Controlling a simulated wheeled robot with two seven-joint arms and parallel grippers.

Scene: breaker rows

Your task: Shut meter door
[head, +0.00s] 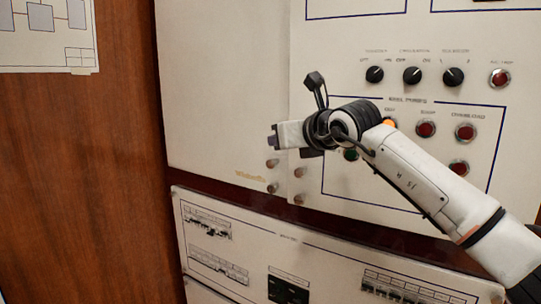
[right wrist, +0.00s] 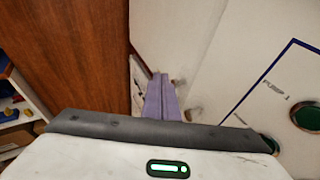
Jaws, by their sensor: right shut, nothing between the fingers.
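A cream panel with a small gold label near its bottom edge, which looks like the meter door (head: 222,90), fills the upper left of the cabinet in the head view. It looks about flush with the control panel on its right; I cannot tell whether a small gap stays open. My right gripper (head: 273,138) is in front of the seam between them, its fingers pointing left. It is shut and empty. In the right wrist view its purple fingers (right wrist: 162,98) lie together in front of the cream surface; contact is unclear. My left gripper is not in view.
The control panel (head: 460,40) carries black rotary knobs (head: 412,75) and several round lamps close to my right arm. Small round fasteners (head: 272,164) flank the seam. A lower breaker panel (head: 235,240) lies below. Brown wood (head: 90,180) stands at left; shelves (right wrist: 15,105) show in the wrist view.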

